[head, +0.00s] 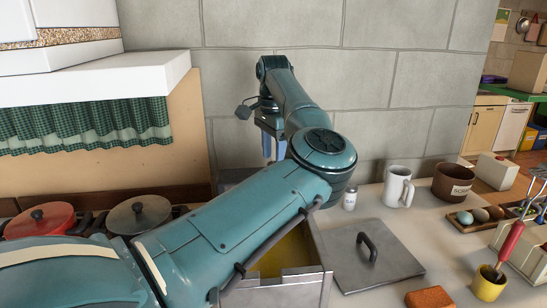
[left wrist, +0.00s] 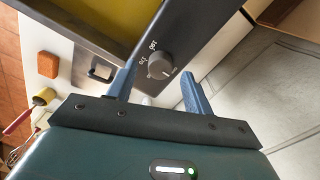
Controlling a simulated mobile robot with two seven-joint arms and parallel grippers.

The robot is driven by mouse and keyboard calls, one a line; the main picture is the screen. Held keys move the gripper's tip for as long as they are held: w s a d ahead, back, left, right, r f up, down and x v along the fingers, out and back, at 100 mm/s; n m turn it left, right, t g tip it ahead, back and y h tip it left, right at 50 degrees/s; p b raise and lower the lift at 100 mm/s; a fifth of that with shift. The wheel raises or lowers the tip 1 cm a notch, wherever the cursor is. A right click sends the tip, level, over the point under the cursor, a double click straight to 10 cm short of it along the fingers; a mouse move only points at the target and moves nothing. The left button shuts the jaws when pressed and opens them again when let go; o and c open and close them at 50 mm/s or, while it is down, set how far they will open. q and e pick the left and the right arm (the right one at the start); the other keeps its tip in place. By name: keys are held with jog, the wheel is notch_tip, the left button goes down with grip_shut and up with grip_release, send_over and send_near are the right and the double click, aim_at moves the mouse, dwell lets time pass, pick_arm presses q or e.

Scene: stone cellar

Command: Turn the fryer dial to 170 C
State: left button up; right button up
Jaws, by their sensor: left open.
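The fryer shows in the head view as a metal box (head: 290,287) with yellow inside, partly hidden under my left arm. A light pointer mark seems to lie on the dial's lower right. My left gripper (left wrist: 159,74) is open, its two blue fingers on either side of the dial in the picture, with gaps visible. The gripper also shows in the head view (head: 273,146), above the fryer's back end. My right gripper is not in view.
A metal lid (head: 372,262) lies right of the fryer. A salt shaker (head: 350,199), white mug (head: 398,187), brown pot (head: 453,182), orange sponge (head: 429,298) and yellow cup (head: 488,284) stand on the counter. Lidded pans (head: 138,215) are at left. A stone wall (head: 400,80) is behind.

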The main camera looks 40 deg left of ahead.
pick_arm(q)
jog(key=shift+f, duration=0.9)
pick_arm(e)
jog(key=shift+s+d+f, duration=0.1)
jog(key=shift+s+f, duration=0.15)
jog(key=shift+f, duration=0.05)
pick_arm(q)
jog(key=c, duration=1)
jog(key=shift+o, duration=0.2)
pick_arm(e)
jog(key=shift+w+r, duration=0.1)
